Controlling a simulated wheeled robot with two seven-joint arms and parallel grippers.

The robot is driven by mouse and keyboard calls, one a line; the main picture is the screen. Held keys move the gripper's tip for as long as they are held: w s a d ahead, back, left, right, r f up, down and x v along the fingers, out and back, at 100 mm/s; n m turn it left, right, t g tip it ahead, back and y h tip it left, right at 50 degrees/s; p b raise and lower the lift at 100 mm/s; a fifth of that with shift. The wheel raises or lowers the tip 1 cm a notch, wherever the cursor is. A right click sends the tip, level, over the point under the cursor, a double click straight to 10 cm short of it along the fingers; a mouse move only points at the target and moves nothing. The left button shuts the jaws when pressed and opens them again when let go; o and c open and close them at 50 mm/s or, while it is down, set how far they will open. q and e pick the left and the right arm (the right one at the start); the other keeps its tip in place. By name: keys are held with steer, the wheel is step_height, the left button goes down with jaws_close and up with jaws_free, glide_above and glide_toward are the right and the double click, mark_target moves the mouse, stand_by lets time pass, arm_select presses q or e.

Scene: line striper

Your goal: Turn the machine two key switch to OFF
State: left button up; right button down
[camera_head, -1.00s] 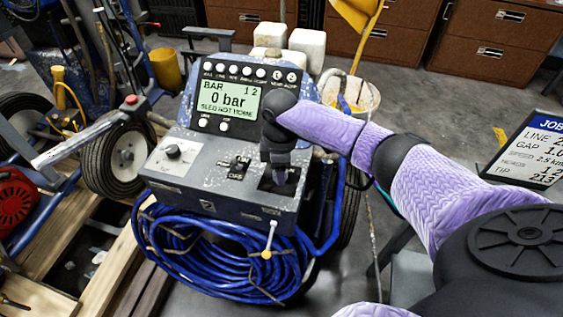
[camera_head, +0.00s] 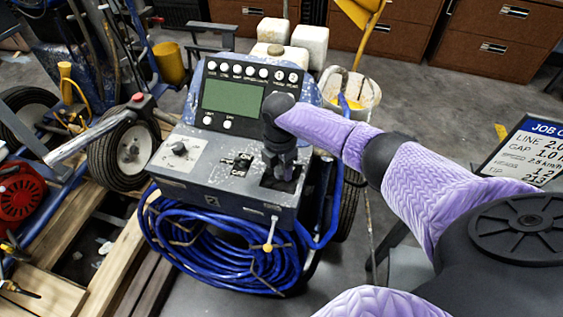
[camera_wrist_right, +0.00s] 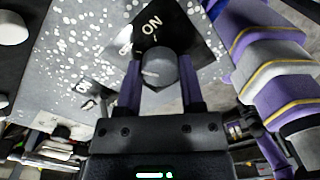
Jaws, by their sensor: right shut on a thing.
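My right gripper (camera_head: 281,172) points down at a black switch plate on the right of the grey console (camera_head: 170,188). In the right wrist view its two purple fingers (camera_wrist_right: 159,88) are shut on a round grey key switch knob (camera_wrist_right: 158,68), one on each side. The plate (camera_wrist_right: 178,32) reads ON above the knob, with other lettering partly visible to the left. A pale mark on the knob points roughly left in that view. The gripper hides the knob in the head view. The console's display (camera_head: 233,98) is blank. My left gripper is not in view.
A second rotary knob (camera_head: 180,149) and a small toggle (camera_head: 238,163) sit left on the console. A blue hose coil (camera_head: 215,245) hangs below. A job board (camera_head: 527,150) stands at right. Wheels and lumber lie at left.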

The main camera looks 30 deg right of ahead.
mark_target(280, 168)
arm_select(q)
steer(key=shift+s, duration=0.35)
arm_select(e)
steer(key=c, duration=0.6)
jaws_free()
steer(key=shift+c, duration=0.2)
steer(key=o, duration=0.4)
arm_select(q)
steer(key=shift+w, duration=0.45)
arm_select(e)
step_height(280, 168, up, 9)
steer(key=p, duration=0.4)
steer(key=shift+w, duration=0.15)
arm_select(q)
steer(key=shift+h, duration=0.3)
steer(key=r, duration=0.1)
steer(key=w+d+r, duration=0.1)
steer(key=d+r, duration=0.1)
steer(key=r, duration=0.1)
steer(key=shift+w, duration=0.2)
arm_select(e)
steer(key=shift+r, duration=0.5)
